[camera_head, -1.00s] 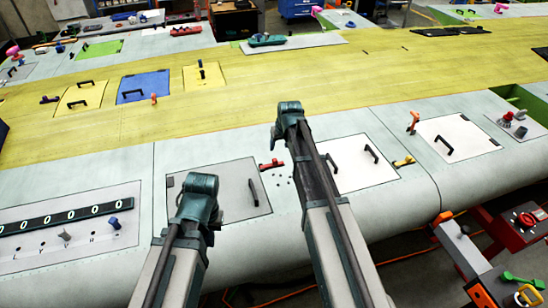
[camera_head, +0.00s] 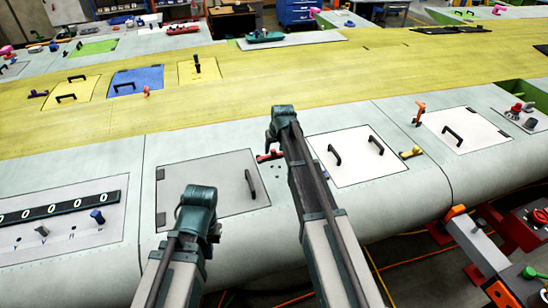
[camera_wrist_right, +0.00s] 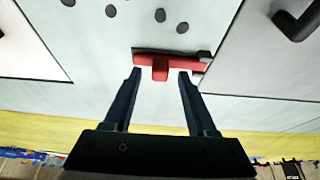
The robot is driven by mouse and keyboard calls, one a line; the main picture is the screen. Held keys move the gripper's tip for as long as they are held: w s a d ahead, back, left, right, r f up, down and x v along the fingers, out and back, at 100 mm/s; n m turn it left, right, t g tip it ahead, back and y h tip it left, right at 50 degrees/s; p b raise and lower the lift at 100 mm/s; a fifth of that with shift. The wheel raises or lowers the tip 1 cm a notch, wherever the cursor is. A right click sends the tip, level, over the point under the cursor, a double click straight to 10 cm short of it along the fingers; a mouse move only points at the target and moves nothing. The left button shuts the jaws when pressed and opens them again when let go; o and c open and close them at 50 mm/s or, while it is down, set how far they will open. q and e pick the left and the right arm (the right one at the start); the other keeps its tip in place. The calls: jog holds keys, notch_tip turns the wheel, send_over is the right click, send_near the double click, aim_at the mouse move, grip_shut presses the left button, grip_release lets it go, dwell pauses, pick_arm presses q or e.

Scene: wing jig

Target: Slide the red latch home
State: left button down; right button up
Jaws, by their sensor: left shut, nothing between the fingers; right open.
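The red latch (camera_head: 270,155) sits on the pale wing skin between a grey panel and a white panel. In the right wrist view the red latch (camera_wrist_right: 165,65) is a bar with a short stub, beside a dark slot edge. My right gripper (camera_wrist_right: 160,78) is open, its two dark fingers on either side of the stub with nothing gripped; contact cannot be told. In the head view the right wrist (camera_head: 283,115) partly hides the latch. My left gripper (camera_head: 205,215) is shut and empty, over the grey panel's lower edge; its fingertips are mostly hidden.
The grey panel (camera_head: 205,180) has a black handle (camera_head: 250,184). The white panel (camera_head: 360,160) has two black handles and a yellow latch (camera_head: 411,152) near its right edge. Several dark holes (camera_wrist_right: 160,15) lie near the red latch. A counter strip (camera_head: 60,208) is at left.

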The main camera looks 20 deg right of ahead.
jog(key=shift+w+f+b, duration=0.25)
jog(key=shift+f+b, duration=0.05)
jog(key=shift+f, duration=0.35)
jog(key=shift+r, duration=0.1)
grip_shut()
dwell(0.9)
